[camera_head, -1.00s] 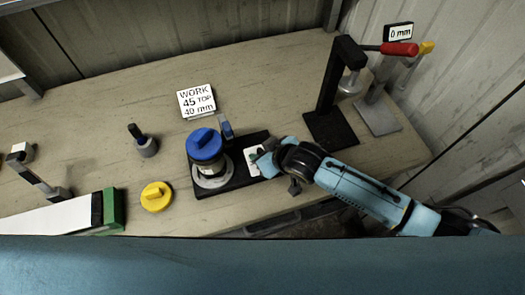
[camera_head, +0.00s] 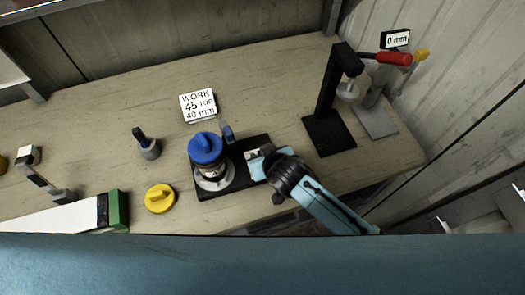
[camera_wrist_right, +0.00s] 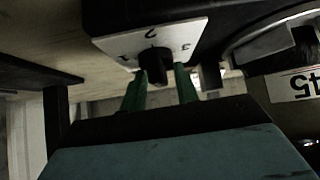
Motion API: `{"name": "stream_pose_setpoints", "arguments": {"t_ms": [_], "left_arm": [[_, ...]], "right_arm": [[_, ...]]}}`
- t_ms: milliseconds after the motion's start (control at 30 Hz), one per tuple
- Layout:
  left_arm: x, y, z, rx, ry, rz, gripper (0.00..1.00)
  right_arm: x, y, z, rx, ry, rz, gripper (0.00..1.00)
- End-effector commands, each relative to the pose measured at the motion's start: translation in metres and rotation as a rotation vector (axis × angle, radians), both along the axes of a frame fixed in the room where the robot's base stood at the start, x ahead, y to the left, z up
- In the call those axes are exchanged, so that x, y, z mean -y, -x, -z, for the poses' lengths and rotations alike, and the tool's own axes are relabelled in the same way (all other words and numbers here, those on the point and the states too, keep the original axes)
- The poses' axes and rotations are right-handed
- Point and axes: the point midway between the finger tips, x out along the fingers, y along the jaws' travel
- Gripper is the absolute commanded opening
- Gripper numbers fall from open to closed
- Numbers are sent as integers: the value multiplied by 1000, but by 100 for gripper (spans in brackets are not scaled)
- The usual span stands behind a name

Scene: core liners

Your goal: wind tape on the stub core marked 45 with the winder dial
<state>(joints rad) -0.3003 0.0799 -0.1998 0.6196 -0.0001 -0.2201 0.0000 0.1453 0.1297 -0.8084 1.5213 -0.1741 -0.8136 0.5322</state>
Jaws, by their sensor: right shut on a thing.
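The winder (camera_head: 238,186) is a black base on the bench with a round grey plate at its left end. The stub core (camera_head: 211,170) stands upright there under a blue knobbed cap (camera_head: 205,147). Its white label marked 45 (camera_wrist_right: 293,86) shows upside down in the right wrist view. The dial's white plate (camera_wrist_right: 120,43), numbered 1, 2, 3, carries a black knob (camera_wrist_right: 155,64). My right gripper (camera_wrist_right: 160,88) has its green fingers on both sides of this knob, shut on it. In the head view the gripper (camera_head: 263,166) partly hides the dial.
A sign (camera_head: 198,105) reads WORK 45 TOP 40 mm. A black press stand (camera_head: 328,133) and a red-handled gauge (camera_head: 394,58) showing 0 mm stand at right.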

Motion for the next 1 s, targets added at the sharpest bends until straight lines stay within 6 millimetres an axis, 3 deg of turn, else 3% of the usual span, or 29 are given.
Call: {"name": "stream_pose_setpoints", "arguments": {"t_ms": [200,533,567,600,1000], "left_arm": [[0,0,-2,0,0,0,0],[0,0,-2,0,0,0,0],[0,0,-2,0,0,0,0],[0,0,-2,1,0,0,0],[0,0,-3,1,0,0,0]], "right_arm": [[-1,2,1,-4,-2,93,7],[0,2,2,-6,1,99,7],[0,2,2,-6,2,98,34],[0,2,2,-6,2,98,36],[2,7,-4,-4,0,99,36]]}}
